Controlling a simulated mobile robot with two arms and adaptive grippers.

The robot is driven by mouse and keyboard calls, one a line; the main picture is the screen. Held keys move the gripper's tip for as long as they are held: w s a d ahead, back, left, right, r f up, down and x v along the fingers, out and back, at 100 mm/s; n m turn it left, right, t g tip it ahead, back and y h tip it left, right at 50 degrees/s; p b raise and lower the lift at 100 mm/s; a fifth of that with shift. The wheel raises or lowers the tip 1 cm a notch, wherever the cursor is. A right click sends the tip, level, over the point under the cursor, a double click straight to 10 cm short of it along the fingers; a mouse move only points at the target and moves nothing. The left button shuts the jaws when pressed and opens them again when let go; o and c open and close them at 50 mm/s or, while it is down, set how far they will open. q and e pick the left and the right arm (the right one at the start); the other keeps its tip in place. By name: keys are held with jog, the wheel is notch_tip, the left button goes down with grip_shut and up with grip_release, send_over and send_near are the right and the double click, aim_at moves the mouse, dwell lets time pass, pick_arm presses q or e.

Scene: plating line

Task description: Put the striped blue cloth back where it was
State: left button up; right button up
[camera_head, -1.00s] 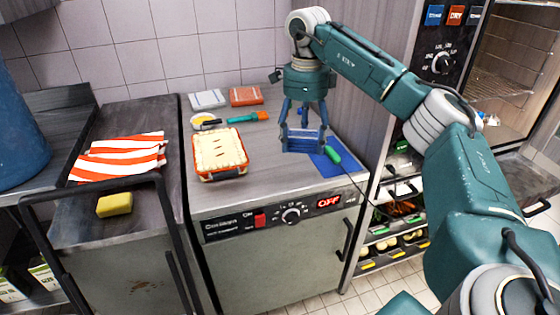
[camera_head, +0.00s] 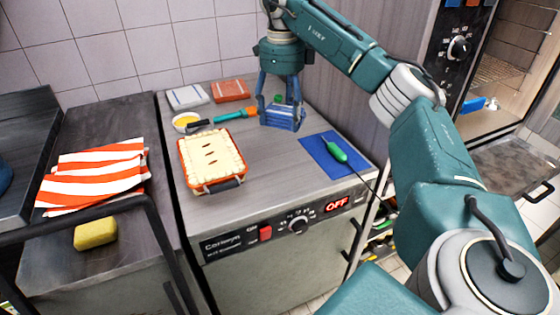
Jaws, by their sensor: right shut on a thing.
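The striped blue cloth (camera_head: 283,119) is a small folded blue piece with lighter stripes. My right gripper (camera_head: 281,104) points down and is shut on it, towards the back right of the counter. Whether the cloth touches the counter or hangs just above it, I cannot tell. A blue mat (camera_head: 318,150) with a green-handled tool (camera_head: 337,151) on it lies in front and to the right, apart from the cloth. My left gripper is not in view.
A folded white cloth with blue stripes (camera_head: 188,97) and a folded red cloth (camera_head: 231,90) lie at the back. The counter's (camera_head: 270,185) front middle is clear.

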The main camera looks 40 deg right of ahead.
notch_tip(320, 180, down, 5)
jog(key=p, duration=0.1)
send_over(281, 167)
notch_tip(281, 167, down, 5)
jog(key=shift+s, duration=0.1)
notch_tip(281, 167, down, 3)
jog(key=shift+f, duration=0.2)
jog(key=shift+f+p, duration=0.3)
jog(key=shift+f, duration=0.05)
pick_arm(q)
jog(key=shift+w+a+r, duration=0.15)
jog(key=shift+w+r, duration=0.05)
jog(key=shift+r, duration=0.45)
pick_arm(e)
jog(key=shift+f, duration=0.15)
jog(key=o, duration=1)
jog(key=shift+o, duration=0.2)
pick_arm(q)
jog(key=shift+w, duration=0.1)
